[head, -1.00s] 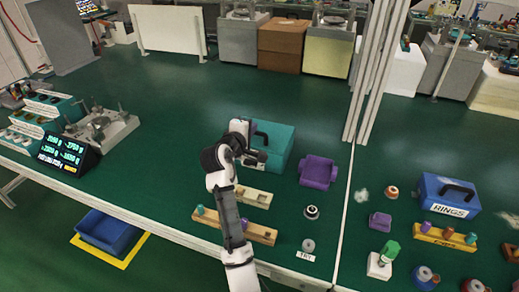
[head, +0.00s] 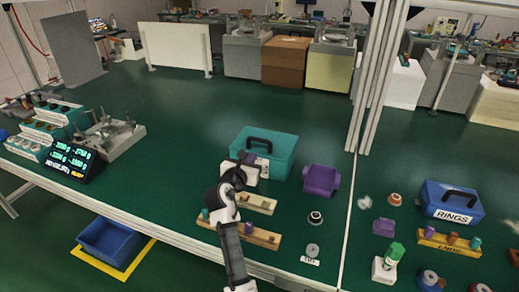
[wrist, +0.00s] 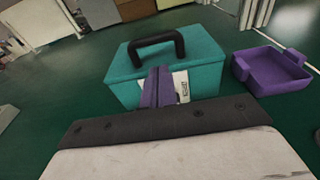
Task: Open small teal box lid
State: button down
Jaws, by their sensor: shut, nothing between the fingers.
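The small teal box (head: 277,153) stands on the green bench, and its lid is down with a black handle (head: 272,145) on top. It also shows in the wrist view (wrist: 206,72), with a white label on its front face. My gripper (wrist: 158,72) has purple fingers, shut and empty. The fingers are in front of the box's front face and overlap the label in the wrist view. I cannot tell whether they touch the box. In the head view my gripper (head: 247,158) is at the box's front left, partly hidden by the wrist.
A purple tray (head: 320,180) stands right of the box. Wooden blocks with pegs (head: 256,203) lie in front of it. A blue box marked RINGS (head: 449,201) is beyond the white line at right. White posts (head: 371,80) rise behind.

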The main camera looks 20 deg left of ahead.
aim_at(259, 153)
jog(key=w, duration=0.5)
jog(key=w+f+p, duration=0.1)
jog(key=w, duration=0.1)
jog(key=shift+w+d, duration=0.1)
jog(key=shift+w, duration=0.1)
jog(key=shift+w+r, duration=0.1)
jog(key=shift+r, duration=0.1)
